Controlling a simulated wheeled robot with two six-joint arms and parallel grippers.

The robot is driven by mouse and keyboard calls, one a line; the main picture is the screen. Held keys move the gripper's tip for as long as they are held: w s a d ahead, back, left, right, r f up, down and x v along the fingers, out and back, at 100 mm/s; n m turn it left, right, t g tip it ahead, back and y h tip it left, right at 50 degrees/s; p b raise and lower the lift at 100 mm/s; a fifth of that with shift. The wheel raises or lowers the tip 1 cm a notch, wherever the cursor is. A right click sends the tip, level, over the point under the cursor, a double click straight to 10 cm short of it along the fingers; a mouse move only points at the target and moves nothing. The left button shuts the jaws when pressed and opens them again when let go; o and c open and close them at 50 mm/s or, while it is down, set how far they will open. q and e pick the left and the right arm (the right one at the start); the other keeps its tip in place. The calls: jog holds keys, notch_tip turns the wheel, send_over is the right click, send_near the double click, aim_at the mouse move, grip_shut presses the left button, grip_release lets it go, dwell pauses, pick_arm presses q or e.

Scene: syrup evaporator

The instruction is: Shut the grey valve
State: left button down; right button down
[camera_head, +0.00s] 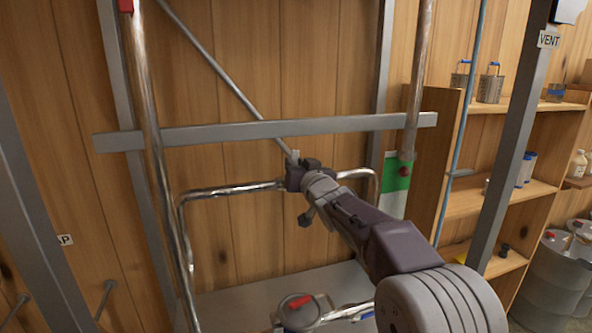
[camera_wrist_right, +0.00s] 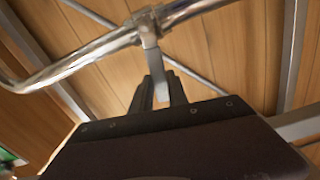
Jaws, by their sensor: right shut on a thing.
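The grey valve shows as a grey lever (camera_wrist_right: 152,58) on a shiny metal pipe (camera_wrist_right: 95,43) in the right wrist view. My right gripper (camera_wrist_right: 157,88) is shut on this lever, with one dark finger on each side of it. In the head view my right gripper (camera_head: 310,177) is at the horizontal stretch of the pipe (camera_head: 235,190), in front of the wooden wall. Only a small grey tip (camera_head: 295,156) shows above the gripper there; the gripper hides most of the valve. My left gripper is not in view.
A grey crossbar (camera_head: 230,131) runs just above the gripper. Vertical pipes and posts stand on both sides. A wooden shelf (camera_head: 500,200) with cans and metal drums (camera_head: 553,272) are at the right.

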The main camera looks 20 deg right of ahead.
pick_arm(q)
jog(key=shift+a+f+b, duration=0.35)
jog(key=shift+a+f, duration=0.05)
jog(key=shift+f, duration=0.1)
pick_arm(e)
jog(key=shift+a+n, duration=0.6)
jog(key=shift+n, duration=0.3)
jog(key=c, duration=1.3)
grip_release()
pick_arm(q)
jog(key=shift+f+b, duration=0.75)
jog(key=shift+b, duration=0.05)
pick_arm(e)
jog(key=s, duration=0.9)
jog(key=shift+d, duration=0.1)
